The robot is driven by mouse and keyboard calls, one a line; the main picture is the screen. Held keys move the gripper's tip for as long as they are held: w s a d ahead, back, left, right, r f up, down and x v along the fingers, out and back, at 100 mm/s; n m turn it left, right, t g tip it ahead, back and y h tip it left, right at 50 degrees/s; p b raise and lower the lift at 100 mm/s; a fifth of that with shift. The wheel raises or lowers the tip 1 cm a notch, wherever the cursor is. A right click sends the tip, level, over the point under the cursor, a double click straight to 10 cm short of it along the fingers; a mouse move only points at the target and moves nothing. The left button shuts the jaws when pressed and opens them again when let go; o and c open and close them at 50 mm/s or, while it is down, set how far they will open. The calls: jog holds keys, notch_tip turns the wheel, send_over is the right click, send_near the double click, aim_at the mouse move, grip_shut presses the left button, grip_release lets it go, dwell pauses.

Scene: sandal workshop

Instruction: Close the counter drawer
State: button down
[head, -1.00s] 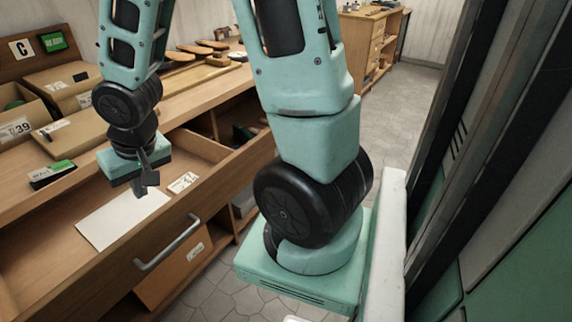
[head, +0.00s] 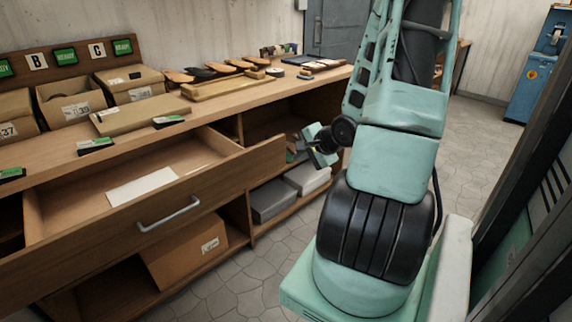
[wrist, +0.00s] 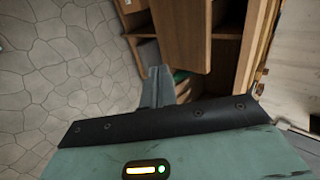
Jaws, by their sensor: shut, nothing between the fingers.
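The counter drawer (head: 95,245) stands pulled out from the wooden counter (head: 215,105), with a bar handle (head: 169,214) on its front. A white sheet (head: 142,186) lies inside it. My gripper (head: 298,147) is in front of the counter, just beyond the right end of the drawer front, apart from the handle. In the wrist view my gripper (wrist: 157,80) shows its fingers together with nothing in them, above the floor and beside wooden counter parts.
Boxes (head: 70,100) and sandal parts (head: 225,68) sit on the counter top. A cardboard box (head: 185,250) and grey boxes (head: 272,198) are on the lower shelves. Tiled floor (head: 250,290) in front is clear. A dark frame (head: 530,190) stands close on the right.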

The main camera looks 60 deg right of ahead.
aim_at(269, 163)
jog(key=shift+w+d+r+b+x, duration=0.1)
jog(key=shift+w+r+b+x, duration=0.3)
jog(key=shift+x, duration=1.75)
jog(key=shift+w+d+r+b+x, duration=0.2)
jog(key=shift+b+x, duration=0.45)
jog(key=shift+x, duration=1.5)
jog(key=shift+w+r+b+x, duration=0.3)
jog(key=shift+b+x, duration=0.2)
jog(key=shift+x, duration=1.65)
